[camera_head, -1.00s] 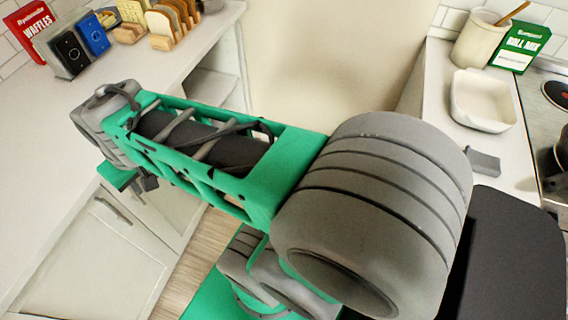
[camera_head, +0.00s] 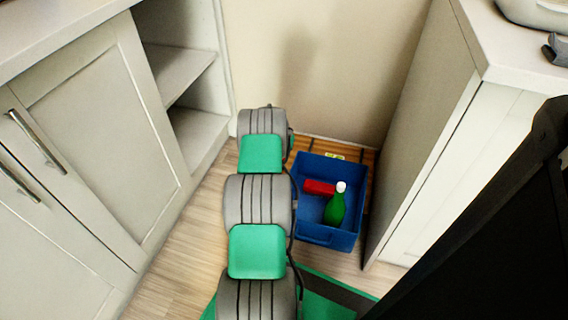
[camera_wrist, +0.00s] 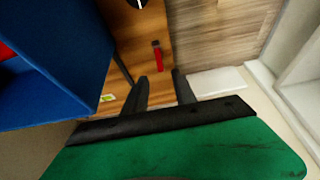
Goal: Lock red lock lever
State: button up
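In the wrist view a small red lever (camera_wrist: 157,60) with a dark tip lies against a wooden board (camera_wrist: 152,22). My gripper (camera_wrist: 161,84) has its two dark fingers apart, with nothing between them. The lever shows just beyond the fingertips, in line with the gap, and looks untouched. A blue crate (camera_wrist: 55,60) fills the upper left of that view. In the head view the blue crate (camera_head: 312,238) stands on the wooden board (camera_head: 300,146). My arm hides my gripper and the red lever there.
The crate holds a green bottle (camera_head: 335,208) and a red item (camera_head: 319,187). A left cabinet (camera_head: 95,130), a right cabinet (camera_head: 425,150) and the back wall (camera_head: 300,70) close in this corner. Open floor (camera_head: 190,235) shows left of my arm.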

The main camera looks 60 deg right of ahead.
jog(key=b+x, duration=0.3)
jog(key=x, duration=0.3)
jog(key=shift+f, duration=0.35)
grip_shut()
